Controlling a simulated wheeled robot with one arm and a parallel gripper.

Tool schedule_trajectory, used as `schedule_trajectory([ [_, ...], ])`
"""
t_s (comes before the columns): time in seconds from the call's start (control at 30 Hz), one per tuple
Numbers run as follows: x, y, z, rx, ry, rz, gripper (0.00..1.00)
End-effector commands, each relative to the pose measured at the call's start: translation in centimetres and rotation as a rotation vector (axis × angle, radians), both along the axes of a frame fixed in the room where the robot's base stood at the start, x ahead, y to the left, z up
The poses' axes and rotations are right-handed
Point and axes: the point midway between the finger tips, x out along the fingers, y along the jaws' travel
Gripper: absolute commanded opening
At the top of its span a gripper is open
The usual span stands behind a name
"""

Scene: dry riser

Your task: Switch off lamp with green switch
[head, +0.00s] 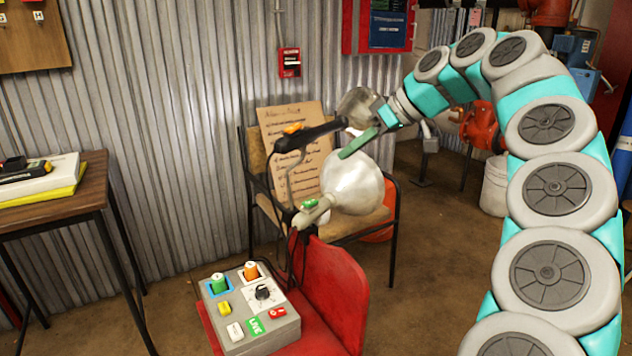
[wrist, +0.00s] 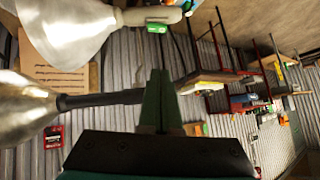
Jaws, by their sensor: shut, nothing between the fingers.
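The lamp with the green switch has a pale metal shade (head: 356,188) and a cream handle, above the red chair's back. Its green switch (head: 308,204) sits on top of the handle, and shows in the wrist view (wrist: 157,28) at the top. A second lamp has a black handle (head: 312,136) with an orange switch (head: 292,128); its shade is behind my gripper. My gripper (head: 343,155) has green fingers, shut and empty. In the head view they overlap the top of the pale shade, up and right of the green switch; contact is unclear. Whether the green-switch lamp is lit is unclear.
A grey control box (head: 250,320) with several buttons rests on the red chair (head: 335,290). A brown chair (head: 385,222) with a written board (head: 285,130) stands behind. A wooden table (head: 75,195) is at left. Open floor lies around the chairs.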

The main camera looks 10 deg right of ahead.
Motion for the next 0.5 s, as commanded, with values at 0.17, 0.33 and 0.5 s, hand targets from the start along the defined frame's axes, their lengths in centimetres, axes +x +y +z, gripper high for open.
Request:
schedule_trajectory([
  [0.17, 0.06, -0.04, -0.15, 0.002, 0.004, -0.001, 0.0],
  [0.33, 0.07, -0.04, -0.14, 0.002, 0.004, -0.001, 0.0],
  [0.5, 0.37, 0.38, -0.61, 0.001, 0.004, 0.0, 0.0],
])
